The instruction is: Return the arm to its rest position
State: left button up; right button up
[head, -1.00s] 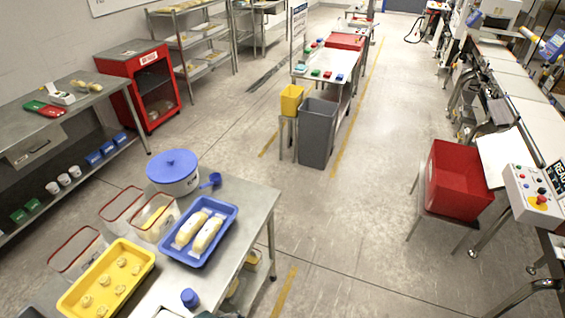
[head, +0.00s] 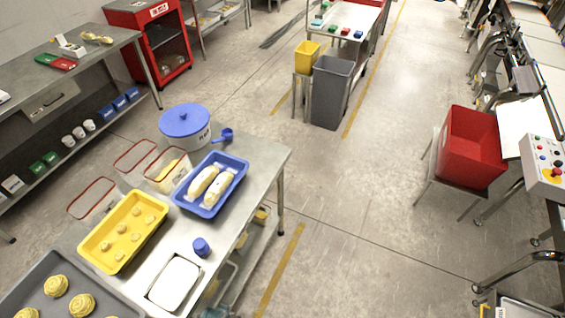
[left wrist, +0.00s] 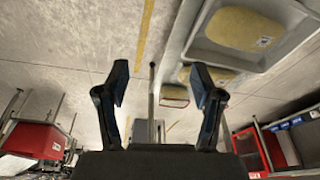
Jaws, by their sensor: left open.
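My left gripper (left wrist: 160,95) shows in the left wrist view with its two dark fingers spread apart and nothing between them. It hangs over the floor beside a steel table edge, with a grey tray (left wrist: 190,50) holding a pale yellow item (left wrist: 245,28) at the upper right. Neither gripper is visible in the head view. My right gripper is not in any view.
In the head view, a steel table (head: 262,158) holds a blue tray (head: 240,177), a yellow tray (head: 150,240) and a blue-lidded tub (head: 185,120). A red bin (head: 465,150) stands at right by the conveyor. The floor (head: 340,220) between is clear.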

pick_arm(q)
jog(key=s+a+f+g, duration=0.1)
jog(key=s+f, duration=0.3)
jog(key=f, duration=0.6)
jog(key=s+f, duration=0.5)
jog(key=f, duration=0.4)
jog(key=s+a+f, duration=0.2)
jog(key=s+f, duration=0.5)
jog(key=s, duration=0.4)
jog(key=shift+s+a+f+g, duration=0.2)
jog(key=shift+s+f+g, duration=0.15)
jog(key=shift+s+g, duration=0.05)
